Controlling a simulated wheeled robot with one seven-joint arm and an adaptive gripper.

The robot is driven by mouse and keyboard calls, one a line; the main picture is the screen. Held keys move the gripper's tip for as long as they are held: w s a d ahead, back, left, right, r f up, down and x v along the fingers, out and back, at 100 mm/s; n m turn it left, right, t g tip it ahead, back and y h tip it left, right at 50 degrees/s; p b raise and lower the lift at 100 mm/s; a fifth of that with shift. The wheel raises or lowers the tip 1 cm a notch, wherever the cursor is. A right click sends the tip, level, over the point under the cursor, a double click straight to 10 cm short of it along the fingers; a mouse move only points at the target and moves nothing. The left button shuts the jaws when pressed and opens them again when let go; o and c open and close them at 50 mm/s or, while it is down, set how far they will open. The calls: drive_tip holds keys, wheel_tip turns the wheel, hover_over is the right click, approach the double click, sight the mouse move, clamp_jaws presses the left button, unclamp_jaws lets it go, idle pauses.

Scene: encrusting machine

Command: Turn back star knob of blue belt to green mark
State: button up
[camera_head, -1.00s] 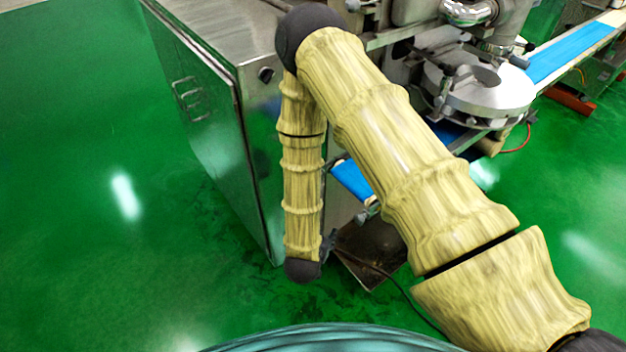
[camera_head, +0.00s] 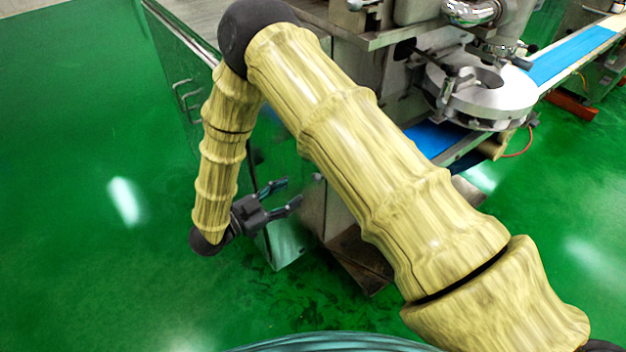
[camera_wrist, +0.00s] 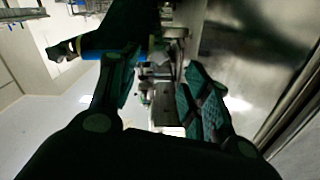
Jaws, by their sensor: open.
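My gripper (camera_head: 285,195) is open and empty in the head view. It points right, low in front of the machine's steel cabinet. In the wrist view my gripper (camera_wrist: 160,90) shows its two fingers spread, with no object between them. A blue belt (camera_head: 434,138) shows behind my arm, under the round steel head. In the wrist view a blue strip (camera_wrist: 95,42) lies beyond the left finger, with a dark knob-like part (camera_wrist: 62,50) at its end. I cannot tell whether this is the star knob. I cannot make out a green mark.
The steel cabinet (camera_head: 190,70) stands left of and behind my arm. The round steel machine head (camera_head: 485,98) is at right. Another blue belt stretch (camera_head: 575,53) runs to the far right. The green floor (camera_head: 80,220) at left is clear.

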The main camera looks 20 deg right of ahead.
sight(314, 180)
drive_tip(key=p+x, duration=0.1)
drive_tip(key=x, duration=0.8)
drive_tip(key=shift+f, duration=0.1)
drive_tip(key=shift+c, duration=0.2)
drive_tip(key=c, duration=1)
